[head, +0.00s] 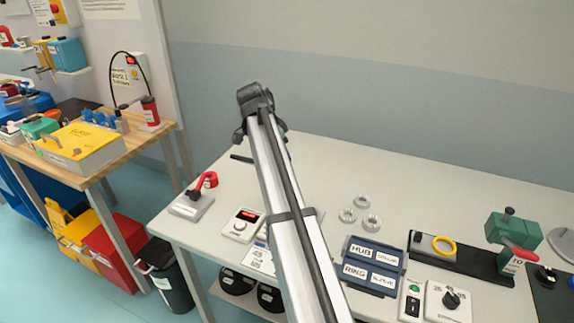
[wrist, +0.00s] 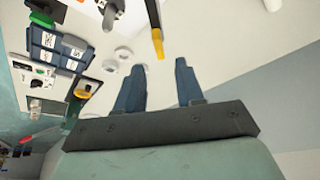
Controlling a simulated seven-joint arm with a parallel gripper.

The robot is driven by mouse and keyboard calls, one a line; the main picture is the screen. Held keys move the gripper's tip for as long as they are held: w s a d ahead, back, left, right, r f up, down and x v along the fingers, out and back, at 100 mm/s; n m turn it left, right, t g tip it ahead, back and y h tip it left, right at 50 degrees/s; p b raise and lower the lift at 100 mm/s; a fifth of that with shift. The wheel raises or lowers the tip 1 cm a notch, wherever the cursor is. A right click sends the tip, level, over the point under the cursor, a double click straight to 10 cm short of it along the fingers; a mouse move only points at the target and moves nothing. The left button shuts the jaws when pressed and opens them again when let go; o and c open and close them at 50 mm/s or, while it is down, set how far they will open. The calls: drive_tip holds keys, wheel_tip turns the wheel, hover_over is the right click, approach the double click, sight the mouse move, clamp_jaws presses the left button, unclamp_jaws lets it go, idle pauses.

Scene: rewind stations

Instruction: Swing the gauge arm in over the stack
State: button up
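I cannot tell for sure which part is the gauge arm. The wrist view shows a thin dark bar with a yellow end (wrist: 157,42) beyond my fingers. A yellow ring (head: 444,245) sits on a black base rail (head: 475,260) at the right of the bench; no tall stack shows clearly. A green block with a red lever (head: 510,235) stands at the rail's far end. My gripper (wrist: 158,82) has two blue fingers held apart with nothing visible between them. In the head view my own arm hides it.
The grey bench (head: 320,160) carries a red-handled device (head: 203,190), a dial box (head: 242,225), clear rings (head: 360,212), a blue labelled tray (head: 372,265) and a knob box (head: 448,300). A wooden side table (head: 150,135) stands left.

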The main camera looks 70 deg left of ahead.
drive_tip(key=shift+x, duration=2.75)
drive_tip(key=shift+c, duration=0.3)
clamp_jaws()
